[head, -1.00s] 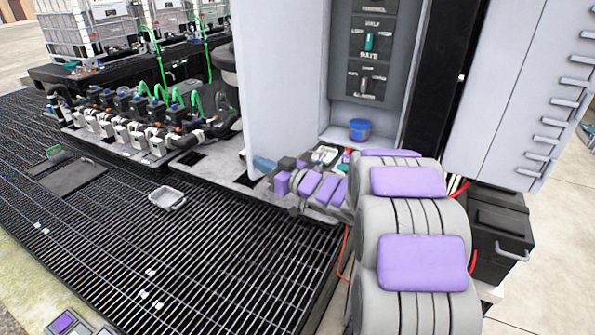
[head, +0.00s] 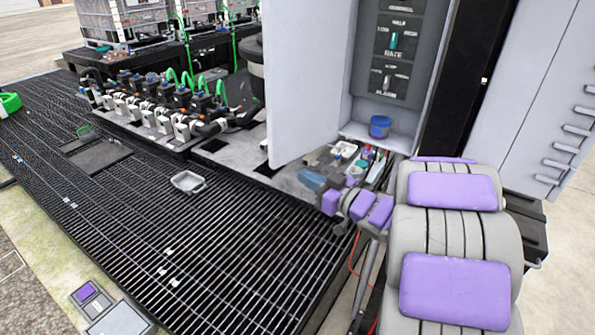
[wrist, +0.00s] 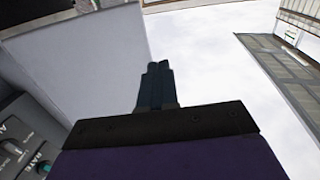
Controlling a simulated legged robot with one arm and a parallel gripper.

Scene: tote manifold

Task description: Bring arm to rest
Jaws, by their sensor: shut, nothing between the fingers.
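My gripper (wrist: 158,82) shows in the wrist view as two dark fingers closed together, with nothing between them. The fingers point up toward bright sky, beside a pale cabinet wall (wrist: 85,60). In the head view my grey arm with purple pads fills the lower right. Its smaller purple-padded far links lie before the cabinet's lower ledge.
A grey tray (head: 188,182) sits on the black grating (head: 230,240). A valve manifold (head: 150,108) stands behind.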

